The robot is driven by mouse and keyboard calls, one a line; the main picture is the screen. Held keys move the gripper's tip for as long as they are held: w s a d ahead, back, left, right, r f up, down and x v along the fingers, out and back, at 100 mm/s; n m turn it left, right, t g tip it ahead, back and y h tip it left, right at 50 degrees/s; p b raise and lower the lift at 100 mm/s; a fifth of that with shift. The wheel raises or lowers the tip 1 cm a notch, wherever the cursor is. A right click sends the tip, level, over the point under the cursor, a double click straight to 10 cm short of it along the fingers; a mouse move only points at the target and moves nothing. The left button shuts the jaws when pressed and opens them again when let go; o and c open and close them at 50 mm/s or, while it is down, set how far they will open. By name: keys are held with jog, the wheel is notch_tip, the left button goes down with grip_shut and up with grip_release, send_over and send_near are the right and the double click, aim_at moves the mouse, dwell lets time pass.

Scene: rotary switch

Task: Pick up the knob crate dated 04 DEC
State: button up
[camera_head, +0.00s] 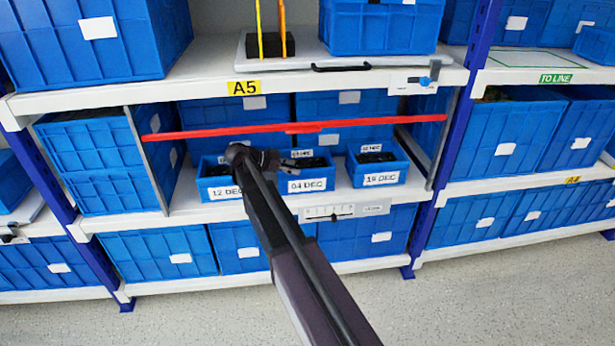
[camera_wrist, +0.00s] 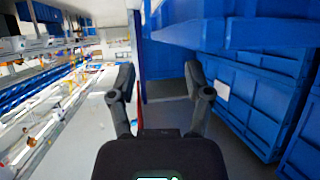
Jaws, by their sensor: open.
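The knob crate dated 04 DEC (camera_head: 308,186) is a small blue open bin with a white date label, standing in the middle of three on the A5 bay's middle shelf. Dark contents show inside it. My gripper (camera_head: 298,161) is above its left and rear part, pointing right, apart from its walls as far as I can tell. In the wrist view my gripper (camera_wrist: 160,82) is open, with nothing between its fingers. A large blue surface (camera_wrist: 240,35) fills the upper right there; I cannot tell which crate it is.
A red bar (camera_head: 370,123) crosses the bay above the small crates. The 12 DEC crate (camera_head: 219,194) is left, partly hidden by my arm; the 19 DEC crate (camera_head: 381,180) is right. Larger blue bins (camera_head: 345,105) stand behind. A slider strip (camera_head: 343,212) is on the shelf edge.

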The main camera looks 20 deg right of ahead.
aim_at(309, 170)
jog(key=shift+d+f, duration=0.15)
jog(key=shift+d, duration=0.15)
jog(key=shift+b+x, duration=1.2)
jog(key=shift+x, duration=1.45)
jog(key=shift+w, duration=0.1)
